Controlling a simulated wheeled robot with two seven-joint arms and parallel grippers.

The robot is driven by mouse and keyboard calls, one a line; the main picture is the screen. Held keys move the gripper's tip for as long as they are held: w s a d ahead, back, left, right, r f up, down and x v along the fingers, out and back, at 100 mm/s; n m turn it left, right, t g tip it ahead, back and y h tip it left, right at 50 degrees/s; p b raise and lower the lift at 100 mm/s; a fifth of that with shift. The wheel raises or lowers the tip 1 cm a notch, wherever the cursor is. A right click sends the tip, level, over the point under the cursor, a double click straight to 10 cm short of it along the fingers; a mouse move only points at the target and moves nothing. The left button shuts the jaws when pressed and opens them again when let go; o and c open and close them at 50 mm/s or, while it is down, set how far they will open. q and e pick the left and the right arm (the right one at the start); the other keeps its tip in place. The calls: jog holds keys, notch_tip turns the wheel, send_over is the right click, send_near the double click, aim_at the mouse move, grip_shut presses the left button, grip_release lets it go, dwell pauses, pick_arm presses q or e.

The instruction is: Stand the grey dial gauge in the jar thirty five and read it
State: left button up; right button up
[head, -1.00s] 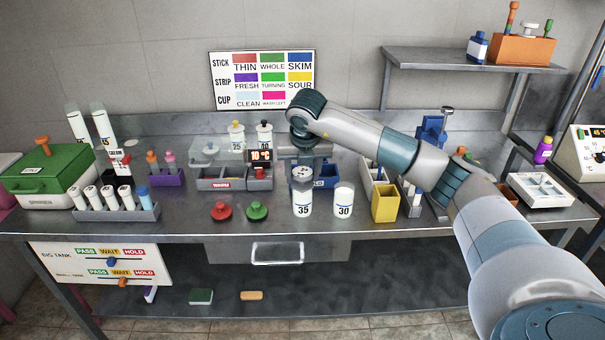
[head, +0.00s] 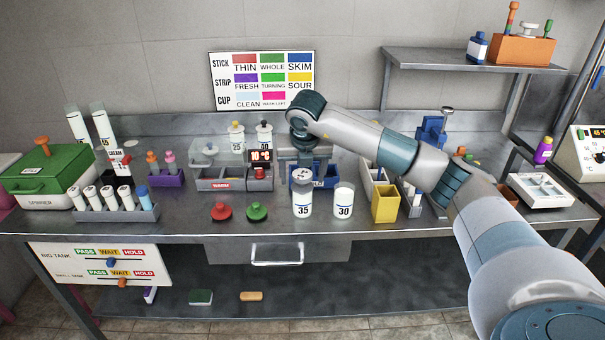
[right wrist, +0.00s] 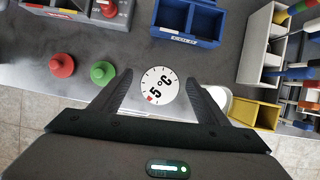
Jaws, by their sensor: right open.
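The grey dial gauge (head: 303,175) stands in the mouth of jar thirty five (head: 303,206), its round white face at the top. In the right wrist view the face (right wrist: 158,84) shows "5 °C" with a small red mark at its lower left edge. My right gripper (right wrist: 158,92) is open, with one finger on each side of the face. In the head view it is just behind and above the jar. The gauge's stem is hard to make out in the jar. My left gripper is in neither current view.
A jar marked 30 (head: 344,203) and a yellow bin (head: 385,204) stand to the right. A blue box (head: 326,177) is close behind. Red (head: 221,212) and green (head: 257,212) knobs sit to the left. The bench's front strip is mostly clear.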

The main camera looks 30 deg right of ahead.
jog(key=shift+b+v, duration=0.3)
jog(key=shift+v, duration=0.55)
pick_arm(q)
jog(key=w+d+r+t+b, duration=0.1)
jog(key=w+d+r+t, duration=0.1)
jog(key=w, duration=0.5)
jog(key=shift+w+r+b, duration=0.2)
jog(key=shift+r+b, duration=0.15)
jog(key=shift+r, duration=0.2)
pick_arm(e)
jog(key=v, duration=1.5)
jog(key=shift+r, duration=0.35)
